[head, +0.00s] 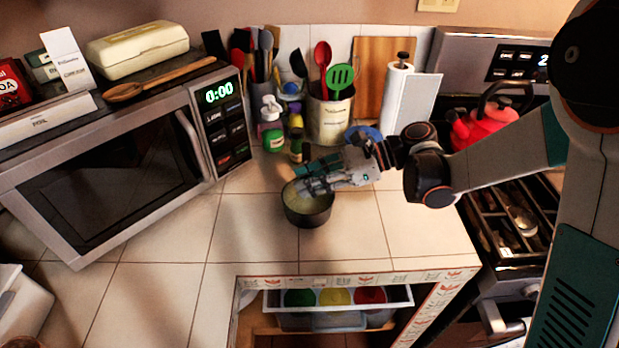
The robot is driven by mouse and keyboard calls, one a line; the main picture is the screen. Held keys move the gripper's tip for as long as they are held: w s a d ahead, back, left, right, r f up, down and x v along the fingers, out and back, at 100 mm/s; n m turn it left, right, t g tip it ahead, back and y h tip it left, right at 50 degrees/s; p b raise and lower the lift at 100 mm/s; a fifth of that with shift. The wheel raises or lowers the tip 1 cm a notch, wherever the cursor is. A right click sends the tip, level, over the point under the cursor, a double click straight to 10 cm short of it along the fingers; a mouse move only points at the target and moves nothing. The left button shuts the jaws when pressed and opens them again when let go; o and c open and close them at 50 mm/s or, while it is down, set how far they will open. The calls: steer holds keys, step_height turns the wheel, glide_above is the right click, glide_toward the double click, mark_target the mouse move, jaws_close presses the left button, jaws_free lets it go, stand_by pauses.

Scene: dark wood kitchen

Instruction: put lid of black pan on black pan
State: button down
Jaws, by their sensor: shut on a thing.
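The black pan (307,216) stands upright on the tiled counter, right of the microwave. My gripper (308,183) reaches in from the right and is right over the top of the pan. It is shut on what looks like the lid (291,197), a pale round surface at the pan's top. My fingers hide much of the lid and the far rim of the pan. I cannot tell whether the lid touches the rim all the way round.
A microwave (120,160) stands at the left. Behind the pan are a green-labelled soap bottle (271,135), a dark bottle (296,146) and a utensil crock (328,118). A red kettle (482,122) is on the stove at right. The counter in front is clear.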

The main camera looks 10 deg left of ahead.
steer(key=c, duration=1.2)
jaws_free()
steer(key=shift+r, duration=0.15)
steer(key=shift+r+p, duration=0.55)
steer(key=shift+p, duration=0.1)
steer(key=p+v, duration=0.3)
steer(key=v, duration=0.9)
steer(key=shift+p, duration=0.35)
steer(key=s+d+r+n+t+h, duration=0.1)
steer(key=s+d+n+t+h, duration=0.2)
steer(key=s+d+n+h, duration=0.1)
steer(key=s+d+r+n+t+h, duration=0.2)
steer(key=s+d+n+t+h, duration=0.2)
steer(key=d, duration=0.5)
steer(key=s+d+r+n+t+h, duration=0.2)
steer(key=s+d+n+t+h, duration=0.1)
steer(key=s+d+n+h, duration=0.2)
steer(key=shift+s+d+n, duration=0.35)
steer(key=shift+s+n, duration=0.05)
steer(key=shift+s, duration=0.3)
steer(key=shift+s+d+n, duration=0.4)
steer(key=shift+s, duration=0.25)
steer(key=shift+s+d+n, duration=0.35)
steer(key=shift+s+n, duration=0.05)
steer(key=shift+s, duration=0.3)
